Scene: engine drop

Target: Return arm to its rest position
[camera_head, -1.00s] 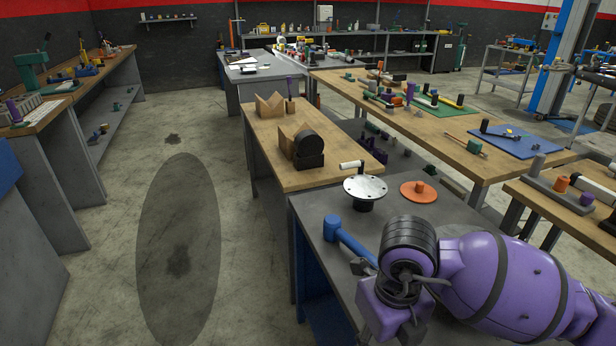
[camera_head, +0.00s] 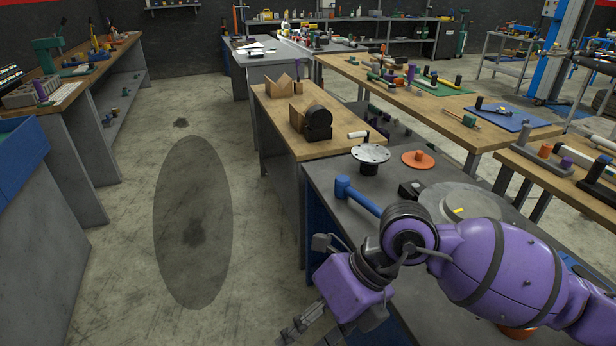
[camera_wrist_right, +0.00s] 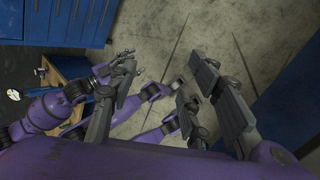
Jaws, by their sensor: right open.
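My right arm (camera_head: 500,275) is purple with black bands and comes in from the lower right in the head view. Its gripper (camera_head: 308,325) hangs past the left edge of the grey bench (camera_head: 335,190), over the floor and partly cut off by the bottom of the picture. In the right wrist view the gripper's grey fingers (camera_wrist_right: 165,78) stand wide apart with nothing between them. Purple arm links of mine (camera_wrist_right: 50,108) also show there. My left gripper is not seen in the head view.
A blue-headed hammer (camera_head: 355,195), a flanged metal disc (camera_head: 370,154), an orange disc (camera_head: 418,160) and a large round grey plate (camera_head: 465,203) lie on the grey bench. A wooden-topped bench (camera_head: 285,115) adjoins it. Blue cabinets (camera_head: 20,155) stand left. The floor between is open.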

